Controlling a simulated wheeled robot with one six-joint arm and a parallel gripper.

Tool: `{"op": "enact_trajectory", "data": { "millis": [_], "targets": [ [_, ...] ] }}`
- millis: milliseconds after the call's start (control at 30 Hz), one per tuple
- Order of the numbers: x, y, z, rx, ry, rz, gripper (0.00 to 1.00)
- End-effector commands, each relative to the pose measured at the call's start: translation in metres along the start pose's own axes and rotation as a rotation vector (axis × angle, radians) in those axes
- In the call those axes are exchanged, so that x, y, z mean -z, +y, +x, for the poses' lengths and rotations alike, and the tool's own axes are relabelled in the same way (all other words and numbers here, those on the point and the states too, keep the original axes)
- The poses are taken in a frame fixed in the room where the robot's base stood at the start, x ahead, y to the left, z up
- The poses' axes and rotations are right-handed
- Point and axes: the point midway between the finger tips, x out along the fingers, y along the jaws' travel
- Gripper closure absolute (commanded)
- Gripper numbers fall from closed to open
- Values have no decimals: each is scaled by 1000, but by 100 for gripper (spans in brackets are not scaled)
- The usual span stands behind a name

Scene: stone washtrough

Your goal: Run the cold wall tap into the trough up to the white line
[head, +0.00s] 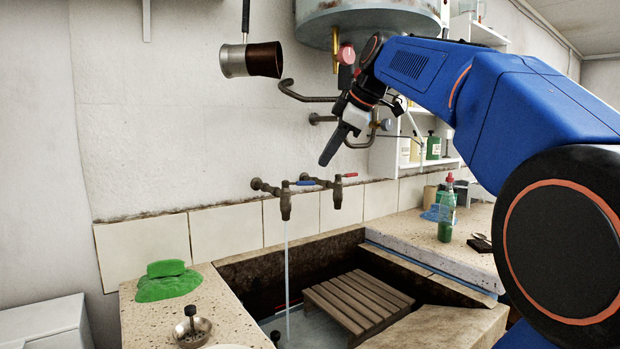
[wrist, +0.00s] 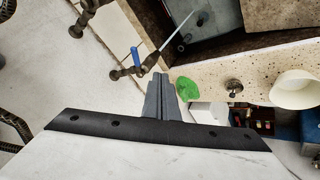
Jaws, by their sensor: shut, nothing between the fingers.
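The cold wall tap (head: 286,204) has a blue lever (head: 303,183) and sits on the wall behind the trough. A thin stream of water (head: 287,270) falls from it into the trough (head: 262,268). The tap also shows in the wrist view, with its blue lever (wrist: 136,57). A second tap (head: 338,194) with a red lever is to its right, with no stream visible. Pale water (head: 318,328) shows low in the trough. I cannot make out the white line. My gripper (head: 326,160) is shut and empty, above the taps and apart from them; its closed fingers show in the wrist view (wrist: 160,80).
A slatted wooden rack (head: 345,300) stands in the trough. A green sponge and cloth (head: 167,284) and a metal strainer (head: 192,328) lie on the left counter. A green bottle (head: 446,212) stands on the right. A boiler (head: 350,20) and pipes are near my arm.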

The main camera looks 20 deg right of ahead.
Motion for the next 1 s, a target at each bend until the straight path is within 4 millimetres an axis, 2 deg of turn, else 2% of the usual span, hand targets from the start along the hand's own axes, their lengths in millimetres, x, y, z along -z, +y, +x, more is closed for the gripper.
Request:
{"op": "enact_trajectory", "data": {
  "millis": [133, 267, 800, 1000],
  "targets": [
    [3, 0, -8, -40, -27, -13, 100],
    [2, 0, 1, -41, -28, -13, 100],
    [0, 3, 93, -38, -27, -14, 100],
    [0, 28, 101, -41, -27, -12, 100]
  ]
}}
